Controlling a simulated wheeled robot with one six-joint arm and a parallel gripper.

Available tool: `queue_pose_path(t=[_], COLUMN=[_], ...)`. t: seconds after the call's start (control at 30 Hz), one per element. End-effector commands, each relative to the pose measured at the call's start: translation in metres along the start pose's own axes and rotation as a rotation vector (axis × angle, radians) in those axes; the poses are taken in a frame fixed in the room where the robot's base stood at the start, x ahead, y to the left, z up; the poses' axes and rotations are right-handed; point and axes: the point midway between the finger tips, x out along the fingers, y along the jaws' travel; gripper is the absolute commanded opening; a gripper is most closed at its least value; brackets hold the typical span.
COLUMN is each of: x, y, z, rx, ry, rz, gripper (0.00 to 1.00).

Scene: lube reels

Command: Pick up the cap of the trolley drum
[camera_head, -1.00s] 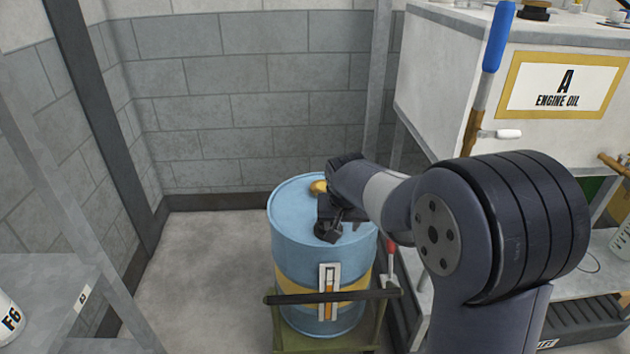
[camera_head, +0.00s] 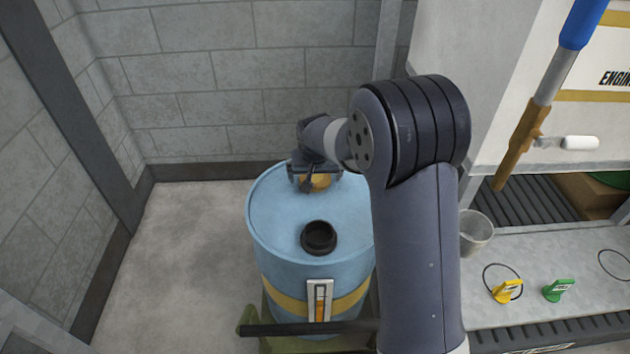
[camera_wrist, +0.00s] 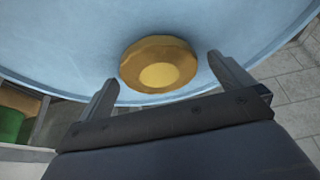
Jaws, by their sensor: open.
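The blue trolley drum (camera_head: 275,215) stands upright with a yellow band and a level gauge on its front. Its brass-yellow cap (camera_head: 319,182) sits on the drum top near the far rim. In the wrist view the round cap (camera_wrist: 158,65) lies ahead of the fingertips, roughly between their lines. My gripper (camera_head: 304,180) is at the cap, partly covering it in the head view. In the wrist view my gripper (camera_wrist: 160,75) is open, one finger on each side of the cap, with nothing held. A black ring-shaped opening (camera_head: 319,237) is on the drum's near side.
The trolley's dark handle bar (camera_head: 300,329) crosses in front of the drum. At right are a grey bench (camera_head: 530,250) with yellow and green tags, a clear cup (camera_head: 476,232) and a blue-topped handle (camera_head: 583,22). Block walls stand behind; floor at left is clear.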

Motion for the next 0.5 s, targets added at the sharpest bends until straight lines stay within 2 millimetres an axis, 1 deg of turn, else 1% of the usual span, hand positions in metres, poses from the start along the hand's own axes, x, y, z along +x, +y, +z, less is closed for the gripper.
queue_pose_path(t=[0.17, 0.2, 0.5], x=[0.0001, 0.0001, -0.0001], y=[0.0001, 0.0001, 0.0001], z=[-0.0002, -0.0002, 0.0000], rx=[0.000, 0.000, 0.000], ry=[0.000, 0.000, 0.000], rz=[0.000, 0.000, 0.000], gripper=[1.00, 0.98, 0.74])
